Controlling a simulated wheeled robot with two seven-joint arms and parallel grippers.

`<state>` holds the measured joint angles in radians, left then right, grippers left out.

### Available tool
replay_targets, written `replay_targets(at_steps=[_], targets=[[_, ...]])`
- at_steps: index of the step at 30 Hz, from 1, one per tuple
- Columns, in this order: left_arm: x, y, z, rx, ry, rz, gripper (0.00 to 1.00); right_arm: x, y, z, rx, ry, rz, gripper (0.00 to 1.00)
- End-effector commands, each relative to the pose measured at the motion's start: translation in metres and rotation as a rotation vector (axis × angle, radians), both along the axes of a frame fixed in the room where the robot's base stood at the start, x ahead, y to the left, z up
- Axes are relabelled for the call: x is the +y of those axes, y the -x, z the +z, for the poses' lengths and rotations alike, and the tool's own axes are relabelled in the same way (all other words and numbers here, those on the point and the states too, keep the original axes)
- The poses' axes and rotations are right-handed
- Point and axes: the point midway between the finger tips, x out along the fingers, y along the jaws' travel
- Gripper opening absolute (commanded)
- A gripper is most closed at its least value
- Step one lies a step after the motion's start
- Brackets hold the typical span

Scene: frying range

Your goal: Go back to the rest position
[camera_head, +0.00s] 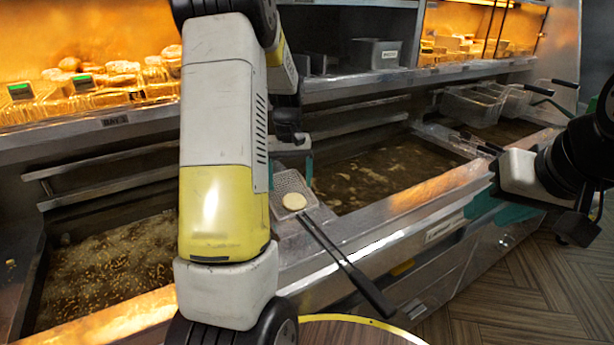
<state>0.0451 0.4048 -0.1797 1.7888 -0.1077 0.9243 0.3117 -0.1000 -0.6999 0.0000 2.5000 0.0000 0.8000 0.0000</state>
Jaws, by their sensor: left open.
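My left arm fills the middle left of the head view, with a large white and yellow link in front. My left gripper (288,128) is dark, open, and partly hidden behind this link, above the fryer. Nothing shows between its fingers. My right gripper (472,145) is at the right, above the fryer's front rim and close to the wire baskets. It is small and dark, and I cannot tell its opening. Below my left gripper a small mesh basket (285,182) rests on the divider between vats, with a pale round patty (294,201) in it.
The mesh basket's long black handle (362,285) sticks out over the fryer's front edge. Oil vats lie left (105,268) and right (375,172). Wire baskets (470,106) hang at the back right. A heated food shelf (85,92) is behind. Wooden floor (520,295) is open at lower right.

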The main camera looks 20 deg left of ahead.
Motion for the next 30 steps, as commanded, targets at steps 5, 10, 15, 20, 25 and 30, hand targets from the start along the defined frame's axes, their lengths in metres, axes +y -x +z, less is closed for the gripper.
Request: replay_targets(at_steps=[5,10,15,20,25,30], targets=[[0.000,-0.001,0.033,-0.005,0.000,0.000,0.84,0.000,0.000,0.000,0.000,0.000,0.000,0.36],[0.000,-0.001,0.057,-0.003,0.000,0.000,0.84,0.000,0.000,0.000,0.000,0.000,0.000,0.36],[0.000,0.000,0.067,-0.002,0.000,0.000,0.84,0.000,0.000,0.000,0.000,0.000,0.000,0.36],[-0.007,0.009,0.080,-0.029,0.010,-0.021,0.84,0.000,0.000,0.000,0.000,0.000,0.000,0.36],[-0.031,0.041,0.115,-0.123,0.041,-0.095,0.84,0.000,0.000,0.000,0.000,0.000,0.000,0.36],[-0.060,0.087,0.146,-0.235,0.067,-0.192,0.84,0.000,0.000,0.000,0.000,0.000,0.000,0.36]])
